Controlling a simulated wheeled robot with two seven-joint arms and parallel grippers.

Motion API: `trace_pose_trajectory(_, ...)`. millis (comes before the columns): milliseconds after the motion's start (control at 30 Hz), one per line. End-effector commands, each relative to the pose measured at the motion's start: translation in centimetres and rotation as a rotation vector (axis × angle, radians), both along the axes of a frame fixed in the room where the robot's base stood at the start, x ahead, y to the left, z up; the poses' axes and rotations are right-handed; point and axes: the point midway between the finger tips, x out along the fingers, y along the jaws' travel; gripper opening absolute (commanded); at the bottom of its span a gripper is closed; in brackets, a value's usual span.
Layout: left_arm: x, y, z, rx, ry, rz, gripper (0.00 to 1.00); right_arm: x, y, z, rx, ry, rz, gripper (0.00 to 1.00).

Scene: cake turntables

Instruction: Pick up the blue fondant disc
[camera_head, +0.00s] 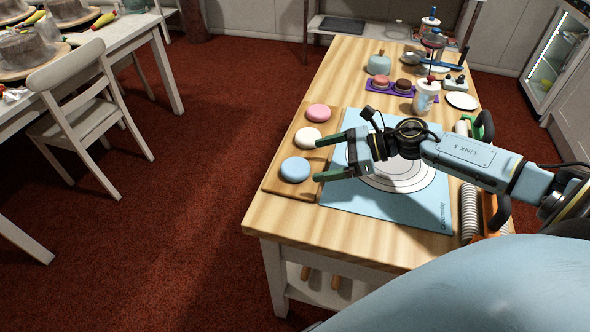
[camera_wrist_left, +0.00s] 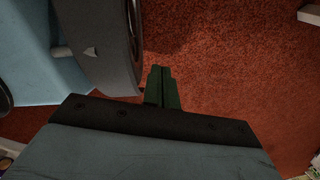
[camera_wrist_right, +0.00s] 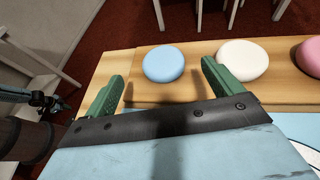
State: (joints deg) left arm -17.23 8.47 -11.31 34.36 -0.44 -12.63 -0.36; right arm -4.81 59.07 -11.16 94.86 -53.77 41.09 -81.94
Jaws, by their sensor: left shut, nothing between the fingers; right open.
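The blue fondant disc (camera_head: 295,169) lies at the near end of a wooden board (camera_head: 273,187), in a row with a white disc (camera_head: 307,137) and a pink disc (camera_head: 318,113). My right gripper (camera_head: 322,159) is open and empty just to the right of the blue disc, its green fingers pointing at the board. In the right wrist view the blue disc (camera_wrist_right: 164,64) shows ahead of and between the fingers, apart from them. My left gripper (camera_wrist_left: 162,70) shows only in its wrist view; it is shut and empty above the red carpet.
A blue mat (camera_head: 390,212) with a ringed white round lies beside the board, under my right gripper. A purple tray (camera_head: 387,90) with macarons, bottles and tools stand toward the table's far end. A white chair (camera_head: 84,110) stands on the floor at left.

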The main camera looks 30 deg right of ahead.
Motion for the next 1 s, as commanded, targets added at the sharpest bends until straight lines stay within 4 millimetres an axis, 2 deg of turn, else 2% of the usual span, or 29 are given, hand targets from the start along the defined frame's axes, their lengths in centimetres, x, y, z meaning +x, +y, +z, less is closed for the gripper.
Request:
trace_pose_trajectory(233, 1.3, -0.1, -0.1, -0.002, -0.020, -0.002, 0.00, 1.8, 2.1, -1.1, 0.001, -0.002, -0.001, 0.91)
trace_pose_trajectory(367, 1.4, -0.1, -0.1, -0.002, -0.021, -0.003, 0.00, 2.1, 2.6, -1.4, 0.001, -0.002, -0.001, 0.91)
trace_pose_trajectory(700, 1.4, 0.0, -0.2, -0.001, -0.020, -0.003, 0.00, 4.6, 5.6, -3.5, 0.001, -0.002, -0.001, 0.91)
trace_pose_trajectory(1000, 1.3, 0.5, -0.2, 0.006, -0.020, -0.004, 0.00, 4.8, 5.9, -3.7, 0.001, 0.001, 0.000, 0.90)
